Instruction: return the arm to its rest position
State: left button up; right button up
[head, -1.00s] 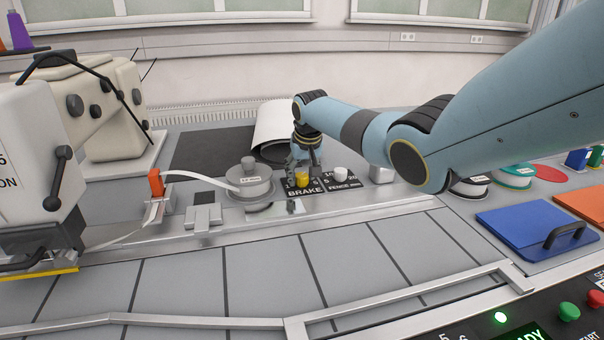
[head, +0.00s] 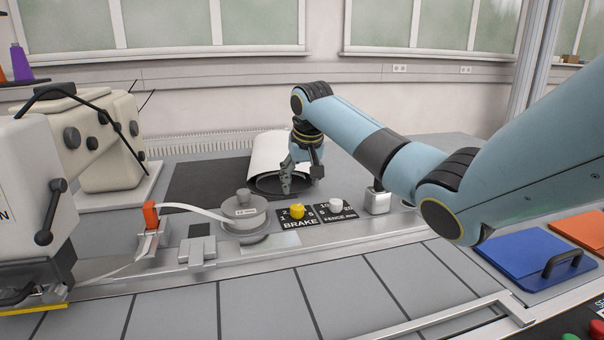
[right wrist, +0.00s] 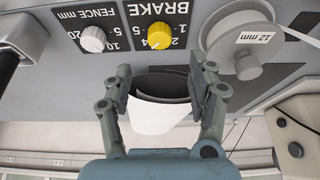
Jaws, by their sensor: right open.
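My right arm (head: 400,160) reaches in from the right in the head view. Its gripper (head: 301,188) hangs in front of a rolled white and dark sheet (head: 268,150), above and behind the yellow brake knob (head: 297,212). In the right wrist view the two fingers of the gripper (right wrist: 166,92) stand apart with the white roll (right wrist: 160,117) seen between them. The yellow knob (right wrist: 159,36) shows beyond the fingertips, apart from them. My left gripper is not in view.
A white fence knob (head: 336,205) sits beside the brake knob. A tape reel (head: 244,213) and an orange-topped guide (head: 151,216) stand to the left, near a sewing machine (head: 95,125). A blue folder-like panel (head: 520,252) lies at right.

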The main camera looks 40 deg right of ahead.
jog(key=shift+v, duration=1.2)
